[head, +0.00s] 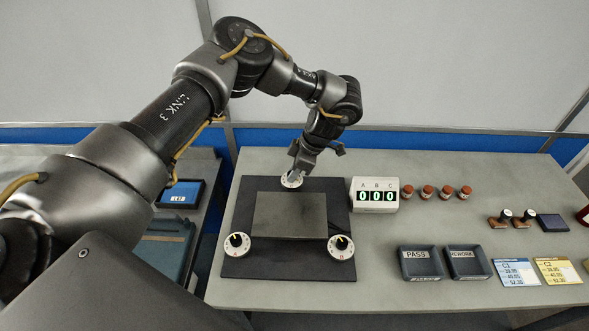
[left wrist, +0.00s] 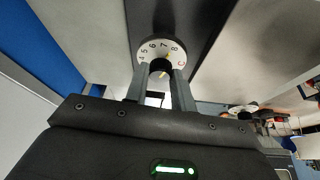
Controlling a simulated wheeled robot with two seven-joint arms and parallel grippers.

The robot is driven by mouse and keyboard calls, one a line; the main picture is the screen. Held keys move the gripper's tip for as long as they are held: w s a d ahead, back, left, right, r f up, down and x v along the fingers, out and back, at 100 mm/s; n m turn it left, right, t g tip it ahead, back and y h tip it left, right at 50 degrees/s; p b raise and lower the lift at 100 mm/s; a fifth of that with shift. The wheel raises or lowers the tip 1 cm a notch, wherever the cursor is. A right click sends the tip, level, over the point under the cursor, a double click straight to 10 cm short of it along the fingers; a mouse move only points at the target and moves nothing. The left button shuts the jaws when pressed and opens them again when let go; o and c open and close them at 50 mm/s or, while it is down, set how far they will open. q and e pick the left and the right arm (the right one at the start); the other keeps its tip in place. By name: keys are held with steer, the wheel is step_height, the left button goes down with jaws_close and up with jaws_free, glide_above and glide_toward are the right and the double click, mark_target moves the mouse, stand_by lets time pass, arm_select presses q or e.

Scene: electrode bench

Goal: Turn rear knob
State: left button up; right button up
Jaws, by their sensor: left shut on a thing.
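The rear knob sits on a white numbered dial (head: 291,181) at the back edge of a black base plate (head: 235,262). My left gripper (head: 297,168) reaches down over it and hides most of it in the head view. In the left wrist view the dial (left wrist: 150,47) shows numbers and a yellow mark, and my left gripper (left wrist: 160,72) is shut on the black rear knob (left wrist: 159,65). Two more knobs stand at the plate's front corners, a front left knob (head: 237,244) and a front right knob (head: 341,246). My right gripper is not in view.
A grey block (head: 289,215) lies mid-plate. A display box (head: 374,195) reading 0 0 0 stands right of the plate, beside several brown-capped vials (head: 427,191). PASS (head: 419,262) and REWORK (head: 467,262) trays and cards (head: 516,272) lie at the right front.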

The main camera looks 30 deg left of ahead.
arm_select(q)
steer(key=shift+m, duration=0.6)
steer(key=shift+m+t, duration=0.3)
steer(key=shift+t, duration=0.1)
steer(key=o, duration=1)
steer(key=b+v, duration=0.2)
steer(key=v, duration=0.8)
steer(key=shift+d+r, duration=0.25)
steer(key=shift+r, duration=0.1)
